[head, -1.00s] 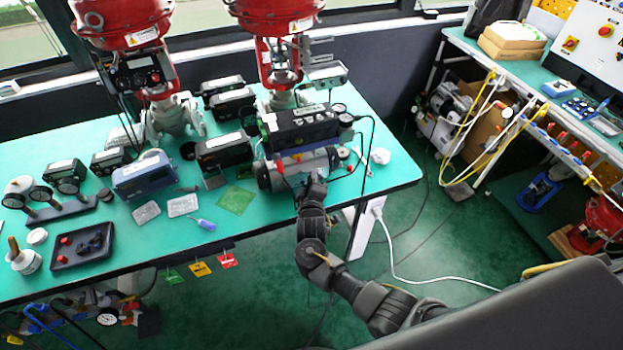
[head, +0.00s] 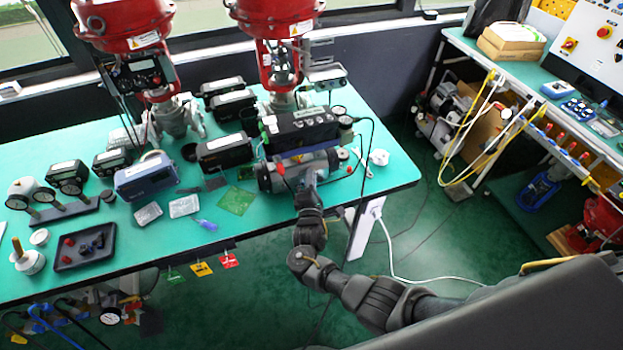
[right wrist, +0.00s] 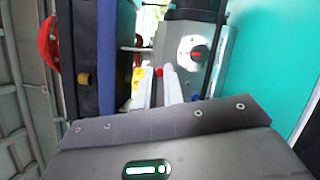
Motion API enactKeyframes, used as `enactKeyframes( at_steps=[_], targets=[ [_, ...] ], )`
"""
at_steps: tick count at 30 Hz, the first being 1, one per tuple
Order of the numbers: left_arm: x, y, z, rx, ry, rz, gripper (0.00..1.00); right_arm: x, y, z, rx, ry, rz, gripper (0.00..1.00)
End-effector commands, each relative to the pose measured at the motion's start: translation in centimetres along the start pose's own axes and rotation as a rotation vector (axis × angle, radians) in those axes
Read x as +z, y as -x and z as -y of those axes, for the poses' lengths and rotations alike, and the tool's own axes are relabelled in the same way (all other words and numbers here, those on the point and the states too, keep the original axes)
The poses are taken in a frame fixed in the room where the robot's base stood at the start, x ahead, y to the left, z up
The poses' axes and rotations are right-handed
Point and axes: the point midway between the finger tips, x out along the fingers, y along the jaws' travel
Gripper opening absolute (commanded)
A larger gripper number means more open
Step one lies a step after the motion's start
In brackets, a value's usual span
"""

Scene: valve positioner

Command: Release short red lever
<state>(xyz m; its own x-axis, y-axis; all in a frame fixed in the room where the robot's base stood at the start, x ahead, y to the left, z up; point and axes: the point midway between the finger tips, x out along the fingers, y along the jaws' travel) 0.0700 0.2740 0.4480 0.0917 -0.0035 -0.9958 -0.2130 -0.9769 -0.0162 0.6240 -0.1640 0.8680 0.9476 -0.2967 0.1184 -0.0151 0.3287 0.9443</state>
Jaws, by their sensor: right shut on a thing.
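The valve positioner (head: 302,128) is a black box mounted above a grey cylindrical actuator (head: 322,160) on the green bench. My right gripper (head: 306,180) is at the front of the actuator, its fingertips partly hidden by its own wrist. In the right wrist view its two pale fingers (right wrist: 159,85) are close together, with the small tip of the short red lever (right wrist: 159,72) between them. The fingers are shut on it. Another red part (head: 281,169) shows at the actuator's left front. My left gripper is not in view.
A round dial with a red mark (right wrist: 195,51) is close to the right of the fingers. A black cable (head: 371,150) hangs at the positioner's right. A green board (head: 236,200) and a black tray (head: 84,246) lie to the left. The bench's front edge is below the gripper.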

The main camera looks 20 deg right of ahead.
Motion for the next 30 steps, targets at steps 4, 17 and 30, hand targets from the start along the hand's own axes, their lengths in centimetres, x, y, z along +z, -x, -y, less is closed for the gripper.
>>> enactKeyframes(
  at_steps=[4,17,30],
  targets=[
    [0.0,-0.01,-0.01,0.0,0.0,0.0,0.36,-0.11,0.02,-0.1,0.013,0.03,-0.002,0.0],
    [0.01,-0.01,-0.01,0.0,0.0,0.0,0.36,-0.12,0.02,-0.16,0.02,0.046,-0.002,0.0],
    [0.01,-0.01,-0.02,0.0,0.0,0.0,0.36,-0.03,0.01,-0.11,0.019,0.045,0.0,0.32]
  ],
)
